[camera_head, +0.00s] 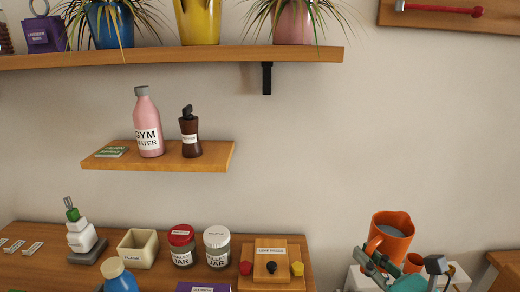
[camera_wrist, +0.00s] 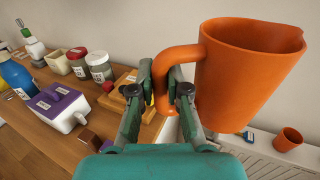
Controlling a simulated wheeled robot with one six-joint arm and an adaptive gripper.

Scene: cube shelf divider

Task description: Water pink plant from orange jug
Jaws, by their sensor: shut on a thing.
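The orange jug (camera_head: 390,243) is at the lower right in the head view, raised above a white surface, with grey liquid visible inside its rim. It looks close to upright. My gripper (camera_head: 371,262) is shut on its handle, which also shows in the wrist view between the fingers (camera_wrist: 165,92). The jug body (camera_wrist: 245,78) is to the right of the fingers there. The pink plant pot (camera_head: 294,25), with long thin leaves, stands on the upper shelf, above and left of the jug. Its top is cut off by the picture edge.
The upper shelf (camera_head: 160,59) also bears a yellow pot (camera_head: 199,22) and a blue pot (camera_head: 110,25). A lower shelf (camera_head: 200,163) holds a pink bottle (camera_head: 148,122) and a brown bottle (camera_head: 190,133). A small orange cup (camera_wrist: 288,139) stands below the jug. The wall between is clear.

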